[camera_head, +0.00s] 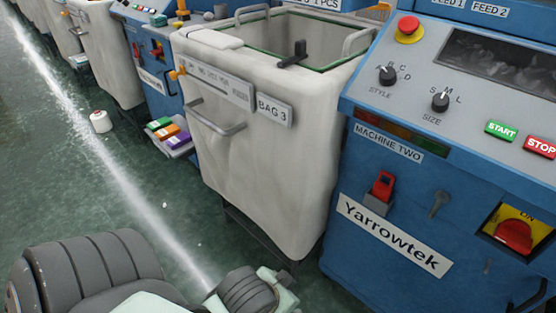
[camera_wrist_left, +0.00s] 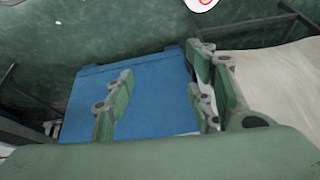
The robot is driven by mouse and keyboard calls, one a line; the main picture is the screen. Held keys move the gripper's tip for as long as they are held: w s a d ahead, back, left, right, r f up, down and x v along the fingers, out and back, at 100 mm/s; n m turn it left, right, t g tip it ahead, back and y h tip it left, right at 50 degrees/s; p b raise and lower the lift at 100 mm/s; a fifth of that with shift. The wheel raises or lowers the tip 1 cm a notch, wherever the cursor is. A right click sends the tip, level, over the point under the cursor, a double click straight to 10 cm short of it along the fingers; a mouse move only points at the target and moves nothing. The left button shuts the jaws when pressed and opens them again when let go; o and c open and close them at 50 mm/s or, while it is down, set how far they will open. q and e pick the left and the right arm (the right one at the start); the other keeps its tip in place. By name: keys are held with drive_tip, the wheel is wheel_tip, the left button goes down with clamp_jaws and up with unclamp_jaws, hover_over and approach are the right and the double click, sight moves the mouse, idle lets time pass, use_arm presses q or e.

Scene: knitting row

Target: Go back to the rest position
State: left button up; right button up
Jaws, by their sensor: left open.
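My left gripper (camera_wrist_left: 158,102) shows in the left wrist view, with its two green-padded fingers spread wide apart. Nothing is held between them. A blue panel lies behind the gap. In the head view my left arm comes in along the bottom left, its grey ribbed joints in front of the floor. Its wrist end is low in the picture, below the cream bag bin (camera_head: 255,165) marked BAG 3, and the fingers cannot be made out there. My right gripper is in neither view.
The blue Yarrowtek machine (camera_head: 355,270) with knobs and buttons stands at the right. A white yarn cone (camera_head: 101,121) and a tray of coloured packs (camera_head: 178,149) are near the floor at left. The green floor (camera_head: 60,170) is open at left, crossed by a pale streak.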

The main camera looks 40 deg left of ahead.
use_arm(q)
drive_tip(key=s, duration=0.1)
drive_tip(key=s+g, duration=0.1)
drive_tip(key=s+d, duration=0.1)
drive_tip(key=shift+f+m+h, duration=0.3)
drive_tip(key=shift+f+m, duration=0.05)
drive_tip(key=shift+m, duration=0.05)
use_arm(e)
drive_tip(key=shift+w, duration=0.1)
